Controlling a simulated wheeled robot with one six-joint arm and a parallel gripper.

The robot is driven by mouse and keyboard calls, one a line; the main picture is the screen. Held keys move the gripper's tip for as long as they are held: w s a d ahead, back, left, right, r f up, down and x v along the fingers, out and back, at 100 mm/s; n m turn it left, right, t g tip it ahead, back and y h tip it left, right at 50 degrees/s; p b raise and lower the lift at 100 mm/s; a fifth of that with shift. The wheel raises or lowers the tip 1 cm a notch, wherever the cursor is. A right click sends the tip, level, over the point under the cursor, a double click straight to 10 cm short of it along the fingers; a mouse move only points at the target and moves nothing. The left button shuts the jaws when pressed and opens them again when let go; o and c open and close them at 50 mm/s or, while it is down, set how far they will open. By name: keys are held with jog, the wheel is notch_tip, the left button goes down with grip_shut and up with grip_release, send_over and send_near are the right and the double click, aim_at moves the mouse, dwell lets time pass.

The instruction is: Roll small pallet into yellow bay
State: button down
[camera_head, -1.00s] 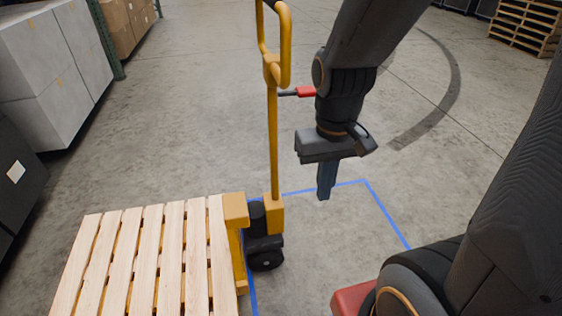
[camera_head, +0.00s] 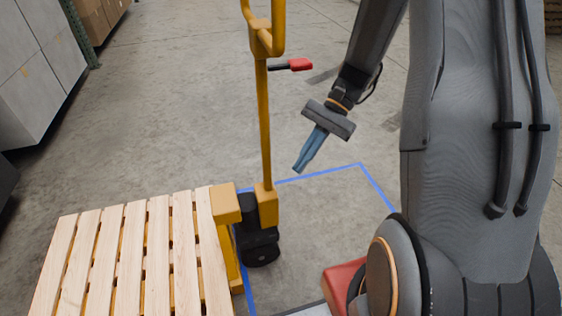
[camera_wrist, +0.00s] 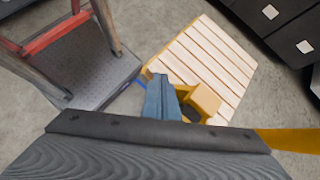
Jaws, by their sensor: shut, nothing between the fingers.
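A small wooden pallet (camera_head: 140,255) rests on a yellow pallet jack (camera_head: 265,130) at the lower left of the head view. The jack's handle stands upright, with a red-tipped lever (camera_head: 299,65) on its right side. Black wheels (camera_head: 258,245) sit at its foot. My gripper (camera_head: 298,170) is shut and empty, to the right of the handle and apart from it, pointing down and left. In the wrist view the closed fingers (camera_wrist: 162,98) overlap the pallet (camera_wrist: 205,65) and the jack's yellow body (camera_wrist: 205,101). I see no yellow bay; the visible floor outline (camera_head: 320,173) is blue.
Grey boxes (camera_head: 40,70) stand at the left, with brown cartons (camera_head: 98,15) and a green rack post (camera_head: 78,35) behind. Dark cabinets (camera_wrist: 285,25) show at the upper right of the wrist view. The concrete floor beyond the jack is open.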

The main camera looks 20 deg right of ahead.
jog(key=w+d+f+m+t+y+b, duration=0.75)
jog(key=w+d+f+m+y, duration=0.2)
jog(key=w+d+f, duration=0.4)
jog(key=p+x, duration=0.2)
jog(key=x, duration=1.2)
jog(key=shift+w+a+f+m+t, duration=0.15)
jog(key=shift+w+f+m+t, duration=0.1)
jog(key=shift+w+m+t, duration=0.2)
jog(key=shift+a, duration=0.1)
